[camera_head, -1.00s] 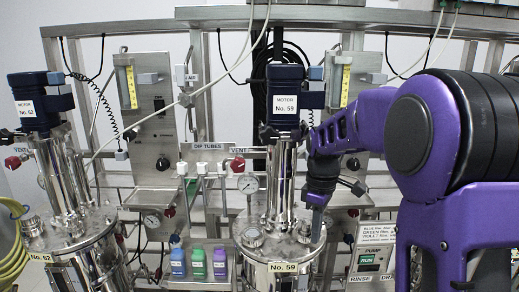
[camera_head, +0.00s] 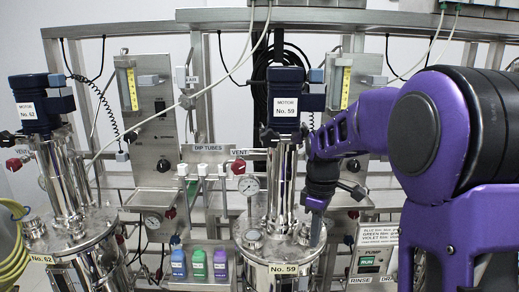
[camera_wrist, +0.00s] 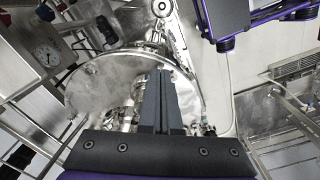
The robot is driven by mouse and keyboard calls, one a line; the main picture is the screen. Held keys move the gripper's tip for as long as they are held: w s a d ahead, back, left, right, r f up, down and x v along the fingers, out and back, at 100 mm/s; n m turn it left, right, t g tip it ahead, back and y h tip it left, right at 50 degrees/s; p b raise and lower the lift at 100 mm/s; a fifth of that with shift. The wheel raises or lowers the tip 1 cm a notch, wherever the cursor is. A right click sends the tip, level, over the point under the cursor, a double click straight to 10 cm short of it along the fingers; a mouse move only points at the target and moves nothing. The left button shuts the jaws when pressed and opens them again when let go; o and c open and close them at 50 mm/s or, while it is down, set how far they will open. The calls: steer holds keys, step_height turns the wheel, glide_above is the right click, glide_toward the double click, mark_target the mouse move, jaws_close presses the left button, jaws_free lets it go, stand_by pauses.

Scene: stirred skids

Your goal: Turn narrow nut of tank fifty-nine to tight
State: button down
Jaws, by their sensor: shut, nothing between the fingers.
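Tank fifty-nine stands in the middle of the head view, with its shiny round lid (camera_head: 275,241), a "No. 59" label (camera_head: 284,269) on its rim, and a dark blue motor (camera_head: 285,103) on its upright column. A round fitting (camera_head: 253,237) sits on the lid's left side. My gripper (camera_head: 316,240) points down at the right edge of the lid. In the wrist view its two dark fingers (camera_wrist: 161,78) are together, empty, in front of the lid (camera_wrist: 100,85). I cannot make out the narrow nut; the fingers cover part of the lid. I cannot tell whether they touch the lid.
Tank sixty-two (camera_head: 70,245) stands at the left. Blue, green and violet bottles (camera_head: 198,265) stand between the tanks. A rinse/drain panel (camera_head: 376,250) is at the right, partly behind my arm.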

step_height(320, 180, up, 6)
steer(key=p, duration=0.5)
steer(key=shift+d, duration=0.2)
steer(key=a+f+m+b, duration=0.1)
steer(key=f+m+b, duration=0.1)
steer(key=m, duration=0.4)
steer(key=f+m+t+h+b, duration=0.1)
steer(key=f+m+b, duration=0.1)
steer(key=m+b, duration=0.3)
steer(key=s+a+f+m+t+b, duration=0.1)
steer(key=f+m+b, duration=0.1)
steer(key=m, duration=0.5)
steer(key=shift+s+a+f+b, duration=0.1)
steer(key=shift+a+b, duration=0.25)
steer(key=shift+b, duration=0.4)
steer(key=shift+w, duration=0.3)
stand_by(0.4)
